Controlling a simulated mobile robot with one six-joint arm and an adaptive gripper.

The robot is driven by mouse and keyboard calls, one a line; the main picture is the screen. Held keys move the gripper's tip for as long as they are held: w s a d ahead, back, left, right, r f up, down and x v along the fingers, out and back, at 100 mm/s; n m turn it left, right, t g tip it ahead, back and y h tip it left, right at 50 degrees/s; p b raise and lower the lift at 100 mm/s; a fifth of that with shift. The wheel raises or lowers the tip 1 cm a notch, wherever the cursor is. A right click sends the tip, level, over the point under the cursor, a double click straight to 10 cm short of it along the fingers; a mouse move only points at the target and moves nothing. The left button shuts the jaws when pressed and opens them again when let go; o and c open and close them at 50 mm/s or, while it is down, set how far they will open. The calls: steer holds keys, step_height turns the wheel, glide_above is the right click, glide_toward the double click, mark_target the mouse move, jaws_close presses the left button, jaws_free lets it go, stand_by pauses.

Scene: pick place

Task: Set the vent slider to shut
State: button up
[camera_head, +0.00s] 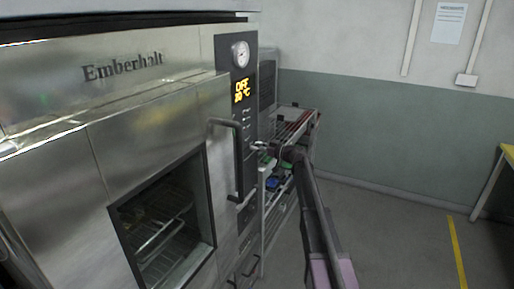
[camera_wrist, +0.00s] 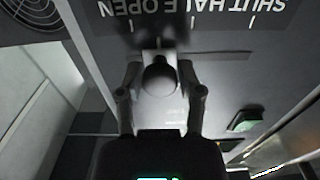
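The vent slider's round dark knob (camera_wrist: 160,76) sits on a pale bracket below an upside-down scale (camera_wrist: 218,12) in the wrist view. OPEN is at the left, HALF in the middle and SHUT at the right. The knob appears between the OPEN and HALF marks. My gripper (camera_wrist: 160,72) has one finger on each side of the knob, with gaps visible beside it, so it looks open. In the head view my gripper (camera_head: 265,149) reaches the narrow control panel of the oven (camera_head: 160,130); the slider cannot be made out there.
The oven's long vertical handle (camera_head: 239,160) stands out just left of my gripper in the head view. A wire rack (camera_head: 300,122) with coloured items stands behind the gripper. A green-lit part (camera_wrist: 245,120) shows at the wrist view's right.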

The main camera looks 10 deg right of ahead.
jaws_close()
steer(key=s+a, duration=0.4)
steer(key=s, duration=0.2)
steer(key=shift+s+a, duration=0.35)
steer(key=shift+a, duration=0.05)
steer(key=o, duration=0.7)
jaws_free()
steer(key=shift+s+a, duration=0.1)
steer(key=shift+d, duration=0.2)
steer(key=v, duration=1.1)
steer(key=shift+s+d, duration=0.2)
steer(key=shift+d, duration=0.1)
